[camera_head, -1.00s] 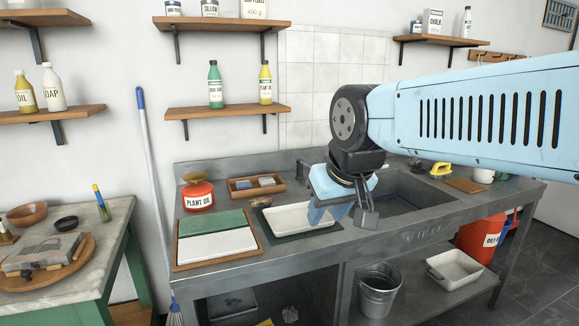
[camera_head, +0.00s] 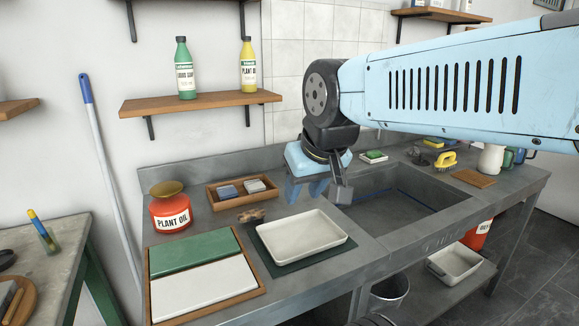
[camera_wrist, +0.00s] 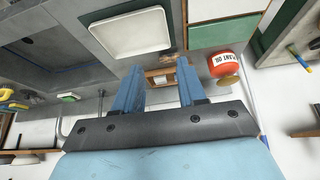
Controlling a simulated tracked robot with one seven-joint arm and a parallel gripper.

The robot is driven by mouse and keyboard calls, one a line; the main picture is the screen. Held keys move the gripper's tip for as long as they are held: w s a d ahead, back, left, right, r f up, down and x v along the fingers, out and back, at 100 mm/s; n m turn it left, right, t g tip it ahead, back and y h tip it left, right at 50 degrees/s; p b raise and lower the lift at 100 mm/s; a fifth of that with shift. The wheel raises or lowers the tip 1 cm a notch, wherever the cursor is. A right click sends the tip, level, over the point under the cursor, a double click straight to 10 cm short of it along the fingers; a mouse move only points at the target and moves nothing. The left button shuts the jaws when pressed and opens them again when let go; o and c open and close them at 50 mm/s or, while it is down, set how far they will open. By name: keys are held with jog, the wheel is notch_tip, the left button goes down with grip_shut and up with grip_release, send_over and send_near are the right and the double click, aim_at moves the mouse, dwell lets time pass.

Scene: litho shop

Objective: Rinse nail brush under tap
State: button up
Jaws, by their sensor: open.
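My gripper (camera_head: 306,192) is open and empty, above the counter just left of the sink (camera_head: 385,205). Its two blue fingers also show spread apart in the wrist view (camera_wrist: 160,66). A small brown object (camera_head: 250,214), possibly the nail brush, lies on the counter left of the gripper, between a wooden tray and a white dish. A yellow-handled brush (camera_head: 446,159) stands at the back right of the sink. I cannot tell for sure which is the nail brush. The tap is mostly hidden behind my arm; a thin curved pipe (camera_wrist: 61,126) shows in the wrist view.
A white dish (camera_head: 301,236) on a dark mat sits in front of the gripper. A wooden tray (camera_head: 229,203) with two blocks, a red plant oil can (camera_head: 170,212) and a green-and-white board (camera_head: 200,287) are at left. A wall shelf (camera_head: 200,102) holds bottles.

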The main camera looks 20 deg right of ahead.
jog(key=w+d+f+n+t+h, duration=0.1)
jog(key=w+d+n+t+h, duration=0.15)
jog(key=w+d+n, duration=0.65)
jog(key=w+d+f+n+t+h, duration=0.1)
jog(key=w+d+n+t, duration=0.3)
jog(key=w+d, duration=1)
jog(key=w+d+f+n+t+y, duration=0.1)
jog(key=w+d+f+n+y, duration=0.15)
jog(key=w+f+n, duration=0.35)
jog(key=w+d+f+n+t+y, duration=0.2)
jog(key=w+f+n+y, duration=0.2)
jog(key=f+n, duration=0.45)
jog(key=shift+y, duration=0.4)
jog(key=x, duration=1.3)
jog(key=shift+w+d+f, duration=0.15)
jog(key=shift+w+f, duration=0.05)
jog(key=shift+w, duration=0.1)
grip_shut()
